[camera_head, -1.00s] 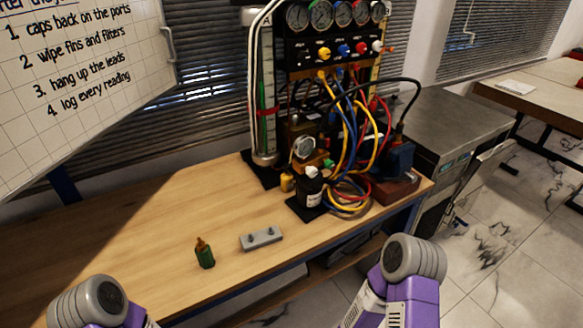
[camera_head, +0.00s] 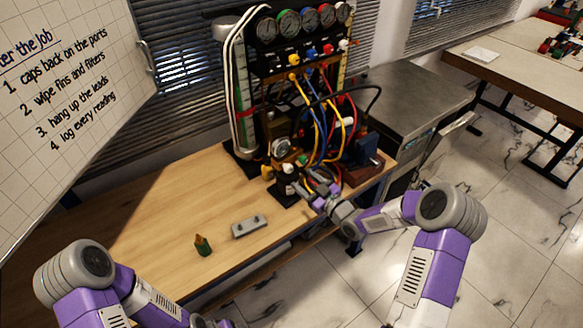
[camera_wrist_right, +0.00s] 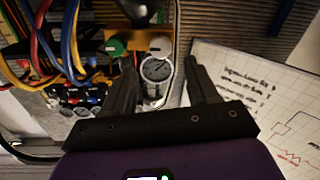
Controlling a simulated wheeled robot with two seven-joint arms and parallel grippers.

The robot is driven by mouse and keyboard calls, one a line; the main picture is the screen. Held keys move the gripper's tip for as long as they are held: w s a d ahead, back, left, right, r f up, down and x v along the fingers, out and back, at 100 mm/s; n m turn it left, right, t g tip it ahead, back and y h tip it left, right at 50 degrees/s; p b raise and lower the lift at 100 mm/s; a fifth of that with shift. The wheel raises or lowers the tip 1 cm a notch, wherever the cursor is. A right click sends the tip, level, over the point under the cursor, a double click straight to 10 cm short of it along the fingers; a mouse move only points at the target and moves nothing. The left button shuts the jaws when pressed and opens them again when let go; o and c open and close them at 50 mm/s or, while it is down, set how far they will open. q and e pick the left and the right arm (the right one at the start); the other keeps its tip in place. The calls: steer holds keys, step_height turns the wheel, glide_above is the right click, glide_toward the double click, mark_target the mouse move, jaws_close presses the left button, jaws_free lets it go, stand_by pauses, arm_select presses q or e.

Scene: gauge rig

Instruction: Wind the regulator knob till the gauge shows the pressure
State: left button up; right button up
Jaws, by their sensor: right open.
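A green knob (camera_head: 303,160) sits just right of the gauge. In the wrist view the green knob (camera_wrist_right: 116,46) lies outside the left finger; I cannot tell for sure that it is the regulator knob. Only part of my left gripper (camera_head: 208,321) shows at the bottom edge.
Several hoses (camera_head: 342,130) loop down the rig's right side, close to my right gripper. The bench's left part is clear. A whiteboard (camera_head: 65,90) hangs at the left.

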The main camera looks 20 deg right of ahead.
mark_target(290, 170)
steer(key=x, duration=0.6)
steer(key=shift+w+a+f, duration=0.1)
steer(key=shift+w+a, duration=0.15)
steer(key=shift+w, duration=0.05)
steer(key=c, duration=1)
steer(key=shift+c, duration=0.2)
